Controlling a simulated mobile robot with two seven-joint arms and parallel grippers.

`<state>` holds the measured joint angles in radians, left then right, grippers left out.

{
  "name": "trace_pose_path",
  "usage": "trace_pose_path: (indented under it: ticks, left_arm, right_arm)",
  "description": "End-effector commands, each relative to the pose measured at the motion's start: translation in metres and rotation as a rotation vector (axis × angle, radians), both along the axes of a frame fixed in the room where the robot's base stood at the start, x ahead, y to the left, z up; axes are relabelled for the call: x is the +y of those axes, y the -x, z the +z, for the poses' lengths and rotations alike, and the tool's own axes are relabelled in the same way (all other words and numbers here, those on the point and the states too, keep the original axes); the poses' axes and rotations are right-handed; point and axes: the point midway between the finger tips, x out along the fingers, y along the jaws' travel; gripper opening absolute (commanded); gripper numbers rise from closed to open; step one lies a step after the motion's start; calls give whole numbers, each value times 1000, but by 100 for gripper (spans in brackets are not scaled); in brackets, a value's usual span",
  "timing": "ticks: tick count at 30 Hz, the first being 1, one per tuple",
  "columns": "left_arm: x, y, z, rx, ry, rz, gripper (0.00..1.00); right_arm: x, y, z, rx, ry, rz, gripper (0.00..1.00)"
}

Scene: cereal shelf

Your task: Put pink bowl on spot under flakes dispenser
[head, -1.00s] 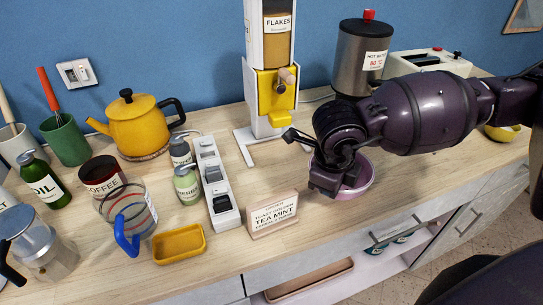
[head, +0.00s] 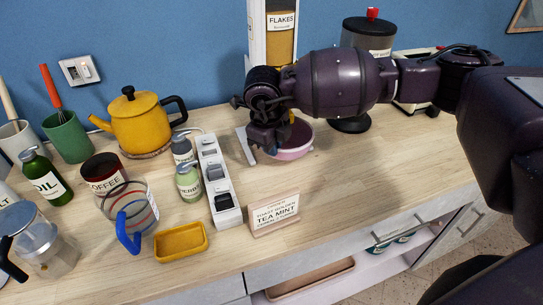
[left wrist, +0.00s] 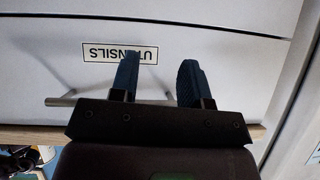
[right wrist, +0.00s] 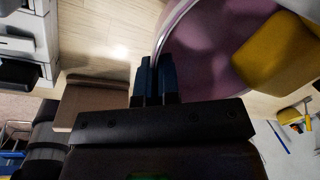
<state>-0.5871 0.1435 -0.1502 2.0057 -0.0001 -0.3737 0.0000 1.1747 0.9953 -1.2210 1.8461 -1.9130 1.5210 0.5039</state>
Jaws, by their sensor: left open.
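The pink bowl (head: 295,152) is at the foot of the flakes dispenser (head: 281,45) in the head view. My right gripper (head: 266,148) is shut on the left part of its rim. In the right wrist view the closed fingers (right wrist: 154,82) meet the rim of the bowl (right wrist: 200,62), and a yellow block (right wrist: 282,50) overlaps the bowl. I cannot tell whether the bowl touches the counter. My right arm hides the dispenser's lower part and the spot under it. My left gripper (left wrist: 158,80) is open and empty before a drawer labelled UTENSILS (left wrist: 120,53).
The hot water urn (head: 350,122) stands behind right. The counter (head: 370,175) right of the bowl is clear.

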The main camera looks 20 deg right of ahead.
Motion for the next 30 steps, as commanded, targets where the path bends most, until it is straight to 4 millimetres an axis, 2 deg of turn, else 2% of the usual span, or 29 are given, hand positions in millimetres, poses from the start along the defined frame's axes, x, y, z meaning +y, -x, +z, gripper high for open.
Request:
trace_pose_path:
  ticks: [9, 20, 25, 26, 30]
  left_arm:
    - [1, 5, -5, 14, 0, 3, 43]
    - [2, 11, -10, 27, 0, 6, 43]
    - [2, 10, -9, 24, -1, 5, 43]
    - [1, 9, -8, 23, 0, 5, 43]
    - [1, 5, -6, 15, 0, 3, 43]
  right_arm:
    - [0, 0, -33, 0, -1, -1, 0]
    - [0, 0, -36, 1, -1, 0, 0]
    - [0, 1, -36, 1, -1, 0, 26]
    - [0, 1, -36, 1, -1, 0, 29]
    - [0, 1, -36, 1, -1, 0, 29]
